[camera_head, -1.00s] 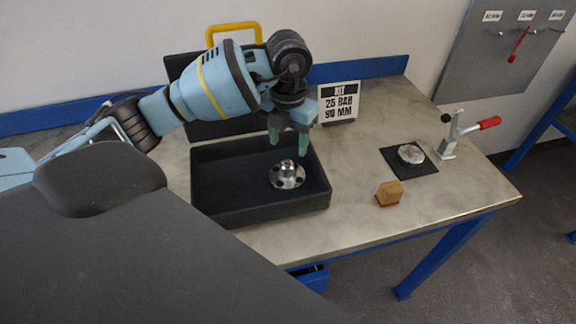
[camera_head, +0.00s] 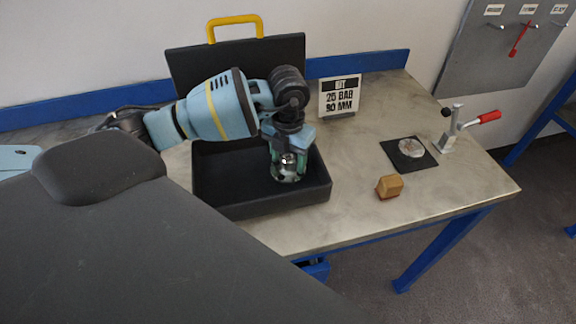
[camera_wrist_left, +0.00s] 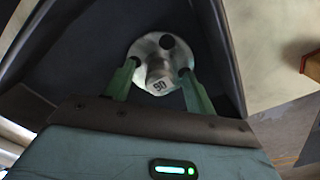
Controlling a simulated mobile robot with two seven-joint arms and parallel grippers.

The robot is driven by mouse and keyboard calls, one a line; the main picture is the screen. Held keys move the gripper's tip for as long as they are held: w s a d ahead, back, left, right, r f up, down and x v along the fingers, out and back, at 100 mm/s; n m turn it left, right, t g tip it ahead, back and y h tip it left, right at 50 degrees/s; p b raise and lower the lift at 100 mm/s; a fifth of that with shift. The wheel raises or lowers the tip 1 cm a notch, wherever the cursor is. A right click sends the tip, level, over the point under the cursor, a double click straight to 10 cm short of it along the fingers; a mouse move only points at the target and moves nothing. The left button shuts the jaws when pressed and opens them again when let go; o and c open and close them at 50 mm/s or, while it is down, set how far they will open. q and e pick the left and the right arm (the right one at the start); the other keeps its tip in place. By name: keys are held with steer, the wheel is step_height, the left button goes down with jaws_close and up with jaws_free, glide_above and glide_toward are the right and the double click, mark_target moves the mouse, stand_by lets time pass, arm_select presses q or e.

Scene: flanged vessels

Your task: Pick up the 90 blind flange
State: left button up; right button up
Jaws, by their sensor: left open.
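The 90 blind flange (camera_head: 288,178) is a round silver disc with bolt holes and a raised middle knob. It lies in the open black case (camera_head: 215,205). My left gripper (camera_head: 288,163) is above the flange, pointing down. Its green fingers are apart, one on each side of the knob, as the left wrist view also shows for the gripper (camera_wrist_left: 158,76). I cannot tell whether the fingers touch it. My right gripper is not in view.
The case walls surround the gripper.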

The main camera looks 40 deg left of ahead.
mark_target(288, 157)
arm_select(q)
jaws_close()
steer(key=shift+r, duration=0.1)
stand_by(0.3)
step_height(288, 157, up, 10)
stand_by(0.8)
